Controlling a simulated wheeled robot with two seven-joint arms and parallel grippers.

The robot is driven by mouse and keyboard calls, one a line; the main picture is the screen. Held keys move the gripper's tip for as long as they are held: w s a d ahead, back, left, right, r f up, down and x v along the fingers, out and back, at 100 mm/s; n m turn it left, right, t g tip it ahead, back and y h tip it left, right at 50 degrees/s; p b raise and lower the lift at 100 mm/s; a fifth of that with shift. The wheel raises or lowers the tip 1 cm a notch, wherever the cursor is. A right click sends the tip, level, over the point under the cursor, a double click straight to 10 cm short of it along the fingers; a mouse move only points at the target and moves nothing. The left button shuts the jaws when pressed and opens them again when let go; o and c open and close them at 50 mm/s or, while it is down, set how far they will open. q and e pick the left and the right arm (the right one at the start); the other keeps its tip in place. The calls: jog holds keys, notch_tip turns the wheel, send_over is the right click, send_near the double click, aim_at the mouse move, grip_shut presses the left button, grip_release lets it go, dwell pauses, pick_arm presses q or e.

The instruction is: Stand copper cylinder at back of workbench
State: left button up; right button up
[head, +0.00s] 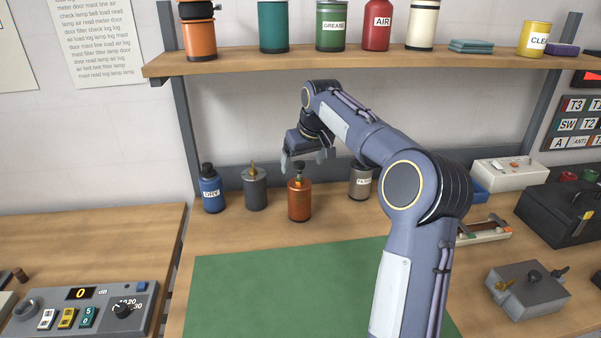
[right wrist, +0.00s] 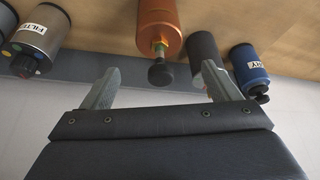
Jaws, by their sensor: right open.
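The copper cylinder (head: 299,201) stands upright toward the back of the workbench (head: 330,212), with a dark knob on a stem at its top. It also shows in the right wrist view (right wrist: 158,25), with its knob between the fingertips' lines. My right gripper (head: 305,160) is open and empty just above the cylinder; its fingers (right wrist: 158,88) are spread either side of the knob in the right wrist view, and no contact is visible. My left gripper is in neither view.
A blue DRY canister (head: 211,192) and a dark grey cylinder (head: 255,190) stand left of the copper one. A grey labelled canister (head: 360,182) stands to its right. A shelf (head: 370,60) overhangs the back. The green mat (head: 270,285) in front is clear.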

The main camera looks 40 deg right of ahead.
jog(key=v, duration=0.5)
jog(key=shift+r, duration=0.1)
jog(key=shift+a, duration=0.1)
jog(key=s+a+n+y, duration=0.1)
jog(key=s+a+y, duration=0.1)
jog(key=s+a, duration=1.1)
jog(key=s+a+f+y, duration=0.1)
jog(key=s+a+f, duration=0.5)
jog(key=s+f, duration=0.1)
jog(key=s+a+f+t+y, duration=0.1)
jog(key=s+a+f, duration=0.5)
jog(key=s, duration=0.4)
jog(key=shift+s+f+m+y, duration=0.15)
jog(key=shift+f+m+y, duration=0.15)
jog(key=shift+f, duration=0.35)
jog(key=shift+a, duration=0.1)
